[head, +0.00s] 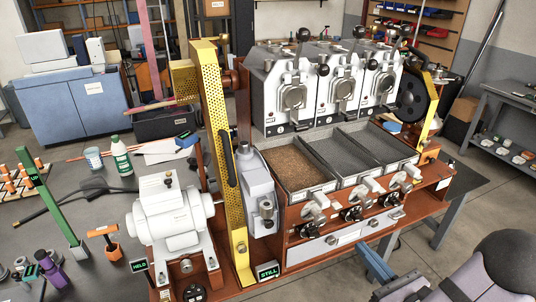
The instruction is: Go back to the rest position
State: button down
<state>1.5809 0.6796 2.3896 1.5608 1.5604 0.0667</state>
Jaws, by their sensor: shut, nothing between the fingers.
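My gripper (366,254) is low at the right of the head view, in front of the roaster bench's front edge. Its blue-grey fingers are shut, with nothing seen between them, and point up and to the left. My arm, pale with a dark rounded joint, fills the bottom right corner. The sample roaster (283,98) stands on a red-brown bench, with several white-and-dark roasting units in a row. The gripper appears apart from the roaster and its bench.
Three trays stand before the units; the left one (293,170) holds brown grains. Levers and knobs project from the front above a pale drawer (340,240). A yellow perforated upright (230,165) and a white motor (170,215) stand left. Floor (425,262) shows right of the bench.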

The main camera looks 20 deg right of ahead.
jog(key=s+a+f+n+g+y, duration=0.5)
jog(key=a+f+n+g+y, duration=0.1)
jog(key=a+f, duration=0.45)
jog(key=s+a+f+n+g, duration=0.2)
jog(key=s+a+n+g, duration=0.1)
jog(key=s+n+g, duration=0.25)
jog(key=s+a+f+n+g, duration=0.3)
jog(key=s+n+g, duration=0.2)
jog(key=s, duration=0.1)
jog(key=w+d+r+n+g+h, duration=0.25)
jog(key=w+r+n+h, duration=0.2)
jog(key=n, duration=0.65)
jog(key=w+a+r+n+t+h, duration=0.1)
jog(key=w+a+r+n, duration=0.1)
jog(key=w+a+n, duration=0.4)
jog(key=w+a+r+n+h, duration=0.1)
jog(key=w+a+r+n, duration=0.2)
jog(key=a, duration=0.4)
notch_tip(320, 180, down, 29)
jog(key=b, duration=2.8)
jog(key=shift+w+r+m+y, duration=0.1)
jog(key=shift+m+y, duration=0.15)
